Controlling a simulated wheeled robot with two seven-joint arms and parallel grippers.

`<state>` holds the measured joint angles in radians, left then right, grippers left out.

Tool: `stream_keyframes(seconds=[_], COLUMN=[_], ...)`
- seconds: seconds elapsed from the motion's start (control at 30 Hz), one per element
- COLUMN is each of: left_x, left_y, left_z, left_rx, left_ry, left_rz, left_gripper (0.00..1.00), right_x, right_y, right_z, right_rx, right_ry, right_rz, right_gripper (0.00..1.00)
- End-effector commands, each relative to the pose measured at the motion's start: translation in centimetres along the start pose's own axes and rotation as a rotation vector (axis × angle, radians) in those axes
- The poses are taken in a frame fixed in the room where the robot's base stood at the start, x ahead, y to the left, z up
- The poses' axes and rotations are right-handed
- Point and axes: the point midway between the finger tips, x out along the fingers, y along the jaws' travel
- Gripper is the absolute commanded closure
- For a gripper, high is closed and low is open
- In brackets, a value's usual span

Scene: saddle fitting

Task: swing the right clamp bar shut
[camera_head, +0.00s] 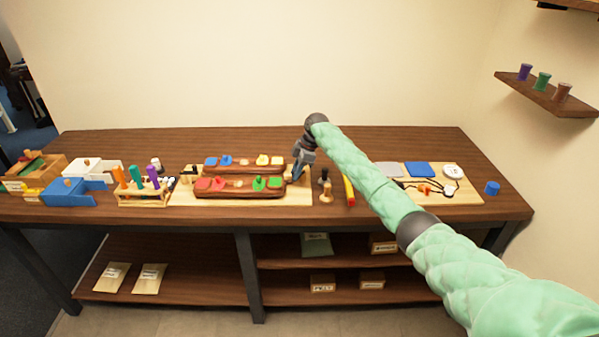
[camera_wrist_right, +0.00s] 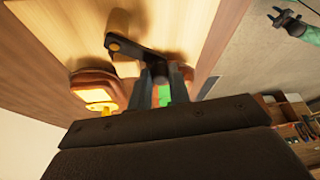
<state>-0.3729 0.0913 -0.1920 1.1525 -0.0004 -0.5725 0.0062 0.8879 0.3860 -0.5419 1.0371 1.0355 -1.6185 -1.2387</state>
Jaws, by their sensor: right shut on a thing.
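My right gripper (camera_head: 297,175) reaches down at the right end of the pale fitting board (camera_head: 304,198). In the right wrist view my right gripper (camera_wrist_right: 163,88) is shut on the dark right clamp bar (camera_wrist_right: 135,48), which has a round pivot end. The front wooden saddle (camera_head: 240,193) with red and green blocks and the back saddle (camera_head: 245,168) with blue and yellow blocks lie beside it. The bar's far end is hidden behind the gripper. A dark gripper on a green arm, seemingly my left (camera_wrist_right: 284,17), shows small in the wrist view's top right corner.
A holder with coloured handles (camera_head: 143,196) and a blue box (camera_head: 72,195) are at the left. My right arm covers part of the table's right.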

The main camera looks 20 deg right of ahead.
Motion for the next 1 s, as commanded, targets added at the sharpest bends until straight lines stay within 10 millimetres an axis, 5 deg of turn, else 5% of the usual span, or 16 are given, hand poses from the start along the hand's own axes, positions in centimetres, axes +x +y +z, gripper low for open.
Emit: stream_keyframes(seconds=[1.0], left_x=[1.6], left_y=[-1.0], left_z=[2.6], left_rx=[0.008], left_ry=[0.008], left_rz=[-0.009], left_gripper=[0.60], right_x=[0.7], right_y=[4.0], right_z=[-1.8], right_rx=[0.818], right_ry=[0.000], right_rz=[0.338], right_gripper=[1.00])
